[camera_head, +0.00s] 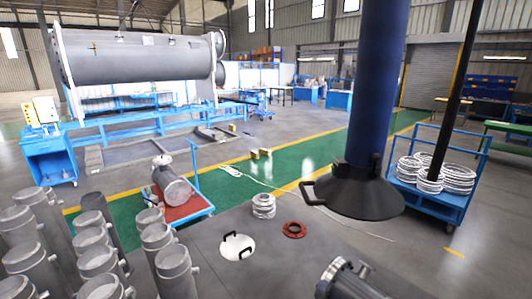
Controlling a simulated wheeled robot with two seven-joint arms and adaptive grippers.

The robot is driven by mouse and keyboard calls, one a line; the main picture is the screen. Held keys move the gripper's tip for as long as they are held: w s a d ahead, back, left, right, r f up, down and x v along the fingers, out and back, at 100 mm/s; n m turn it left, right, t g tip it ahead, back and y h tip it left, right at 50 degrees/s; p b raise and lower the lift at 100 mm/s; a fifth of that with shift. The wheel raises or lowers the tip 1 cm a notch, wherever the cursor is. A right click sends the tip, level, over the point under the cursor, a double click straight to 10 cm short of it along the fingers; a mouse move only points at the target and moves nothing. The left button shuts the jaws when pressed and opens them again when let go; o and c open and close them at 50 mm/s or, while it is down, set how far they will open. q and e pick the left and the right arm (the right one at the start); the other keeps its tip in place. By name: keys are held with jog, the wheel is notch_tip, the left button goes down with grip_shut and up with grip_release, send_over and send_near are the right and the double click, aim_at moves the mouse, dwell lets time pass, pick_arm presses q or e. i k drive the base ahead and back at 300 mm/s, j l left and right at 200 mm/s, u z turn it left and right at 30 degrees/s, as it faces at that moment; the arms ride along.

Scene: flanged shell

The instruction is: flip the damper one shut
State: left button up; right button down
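A wide blue duct (376,80) comes down at the right of centre and ends in a dark cone-shaped hood (352,194). A dark loop handle (307,192) sticks out from the hood's left side. Small dark upright pieces (376,165) stand at the neck where the duct meets the hood. I cannot tell which part is the damper, or whether it is open or shut. I see no gripper fingers, and nothing is seen touching the hood.
Several grey pipe pieces (98,262) crowd the lower left. A red-topped cart (196,213) holds a cylinder. A white disc with black handles (238,247), a ring stack (264,206) and a red ring (294,230) lie on the floor. A blue cart (428,205) stands right.

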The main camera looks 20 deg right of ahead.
aim_at(377, 157)
jog(key=z, duration=1.45)
jog(key=l+z, duration=0.35)
jog(key=l, duration=0.15)
jog(key=l+z, duration=0.3)
jog(key=l, duration=0.2)
jog(key=i+l+z, duration=0.2)
jog(key=l+z, duration=0.15)
jog(key=l, duration=0.15)
